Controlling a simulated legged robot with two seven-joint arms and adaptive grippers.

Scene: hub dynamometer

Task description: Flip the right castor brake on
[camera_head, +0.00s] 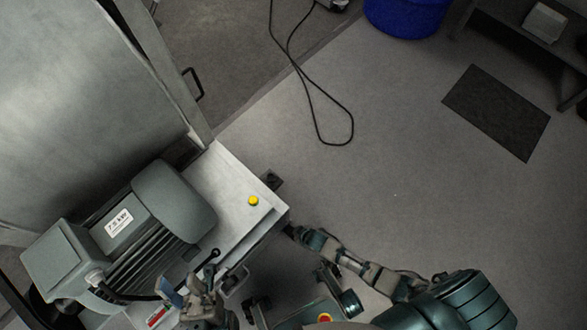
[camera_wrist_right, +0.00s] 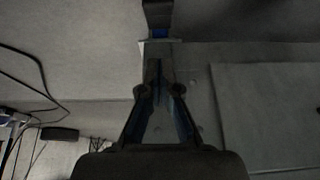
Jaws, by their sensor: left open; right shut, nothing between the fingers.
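The bench (camera_head: 228,178) carries a grey motor and has a metal top with a yellow button (camera_head: 253,201). A small dark bracket-like part (camera_head: 271,180) sticks out past its right edge; I cannot tell if it belongs to a castor. My right gripper (camera_head: 289,231) is low by the bench's near right corner, partly hidden. In the right wrist view it is shut and empty (camera_wrist_right: 159,82). A dark block with a blue part (camera_wrist_right: 158,20) lies just beyond its fingertips; I cannot tell if it is the castor brake or whether they touch. My left gripper (camera_head: 184,290) is open near the motor.
The grey motor (camera_head: 135,235) and a black-knobbed lever (camera_head: 214,253) stand near my left gripper. A black cable (camera_head: 318,112) loops on the floor. A blue bin (camera_head: 407,15) and a dark mat (camera_head: 497,112) lie farther off. The floor right of the bench is mostly clear.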

